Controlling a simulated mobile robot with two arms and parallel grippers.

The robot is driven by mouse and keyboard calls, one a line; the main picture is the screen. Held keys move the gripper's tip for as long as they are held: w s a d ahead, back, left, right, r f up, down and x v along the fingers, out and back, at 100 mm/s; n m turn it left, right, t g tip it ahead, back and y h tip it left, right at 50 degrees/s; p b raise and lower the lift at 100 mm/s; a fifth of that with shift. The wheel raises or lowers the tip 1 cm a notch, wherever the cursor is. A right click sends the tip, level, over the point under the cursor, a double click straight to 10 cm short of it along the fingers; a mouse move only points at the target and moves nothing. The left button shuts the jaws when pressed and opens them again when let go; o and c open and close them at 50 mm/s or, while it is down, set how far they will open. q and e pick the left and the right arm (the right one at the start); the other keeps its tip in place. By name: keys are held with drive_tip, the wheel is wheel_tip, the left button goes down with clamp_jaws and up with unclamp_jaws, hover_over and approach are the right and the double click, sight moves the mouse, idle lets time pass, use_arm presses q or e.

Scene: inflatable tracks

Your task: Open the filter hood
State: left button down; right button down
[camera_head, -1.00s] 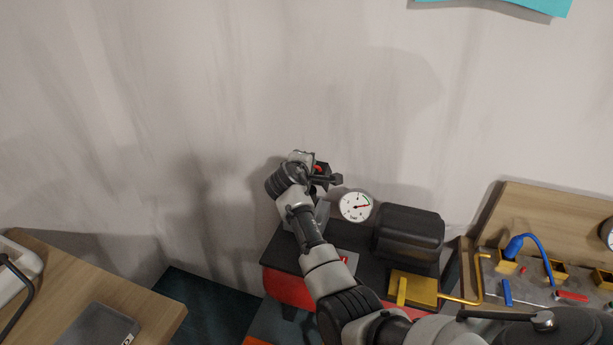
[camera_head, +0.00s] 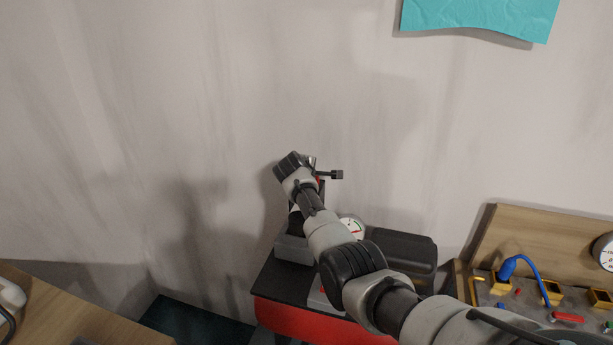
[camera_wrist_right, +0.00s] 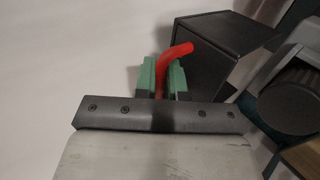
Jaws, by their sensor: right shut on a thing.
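My right gripper (camera_head: 328,175) is above the left end of the machine, against the wall. In the right wrist view its green finger pads (camera_wrist_right: 162,80) are closed on a red bent handle (camera_wrist_right: 176,56). The handle's upper end curves right, past a dark box (camera_wrist_right: 212,55). Only a speck of red shows at the gripper in the head view. A grey housing (camera_head: 291,248) sits on the machine's black top (camera_head: 285,285), below my wrist. I cannot tell which part is the filter hood; my arm hides much of this area. My left gripper is out of view.
A white gauge (camera_head: 351,227) and a black cylinder (camera_head: 408,251) stand right of my forearm. A wooden board (camera_head: 540,235) with a blue hose (camera_head: 535,264) is further right. A wooden table (camera_head: 70,310) is at lower left.

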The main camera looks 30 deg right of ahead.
drive_tip(key=shift+d+f, duration=0.1)
drive_tip(key=shift+f, duration=0.05)
drive_tip(key=c, duration=1.5)
unclamp_jaws()
drive_tip(key=shift+s+a+r, duration=0.35)
drive_tip(key=shift+a+r, duration=0.1)
drive_tip(key=v, duration=0.9)
drive_tip(key=shift+b, duration=0.45)
drive_tip(key=shift+s+r, duration=0.1)
drive_tip(key=shift+r, duration=0.05)
